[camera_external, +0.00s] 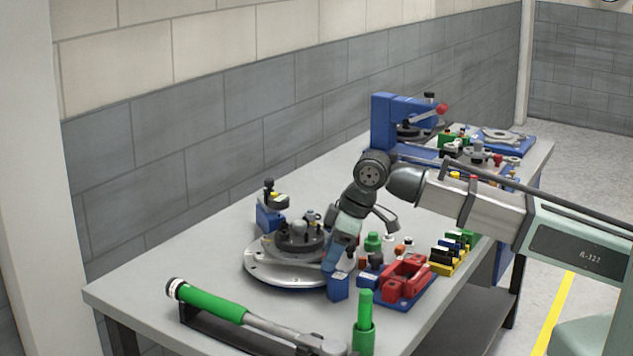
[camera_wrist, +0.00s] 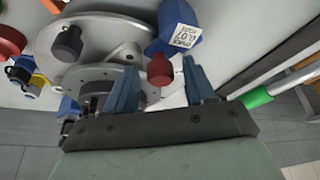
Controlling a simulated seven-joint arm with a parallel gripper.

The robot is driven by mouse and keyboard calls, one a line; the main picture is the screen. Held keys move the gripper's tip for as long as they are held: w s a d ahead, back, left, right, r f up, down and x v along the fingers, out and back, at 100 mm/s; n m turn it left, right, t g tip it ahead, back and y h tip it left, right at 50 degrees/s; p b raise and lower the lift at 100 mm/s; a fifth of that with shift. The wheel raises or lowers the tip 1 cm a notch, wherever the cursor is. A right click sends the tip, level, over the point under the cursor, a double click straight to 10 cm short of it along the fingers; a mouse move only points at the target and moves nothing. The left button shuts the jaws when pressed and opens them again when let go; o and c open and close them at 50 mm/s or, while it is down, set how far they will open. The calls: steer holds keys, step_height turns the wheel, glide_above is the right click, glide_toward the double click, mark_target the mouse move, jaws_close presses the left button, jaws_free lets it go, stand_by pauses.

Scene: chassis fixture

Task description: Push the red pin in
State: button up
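In the wrist view the red pin (camera_wrist: 160,71) is a short dark-red cylinder near the edge of the round metal chassis fixture (camera_wrist: 62,18). My gripper (camera_wrist: 160,66) has its two blue fingers apart, one on each side of the pin in the picture. A gap shows between the pin and each finger, and I cannot tell whether the tips are level with it. In the external view my gripper (camera_external: 341,262) is low over the right side of the fixture plate (camera_external: 265,265). The red pin is hidden there behind the gripper.
A blue block with a white label (camera_wrist: 176,27) stands close beyond the pin. A green-handled wrench (camera_external: 215,303) lies at the table's front. A red fixture on a blue base (camera_external: 404,277) and a green cylinder (camera_external: 365,310) stand to the right.

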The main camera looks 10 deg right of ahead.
steer(key=v, duration=1.3)
steer(key=shift+d+r, duration=0.2)
steer(key=shift+r, duration=0.15)
stand_by(0.4)
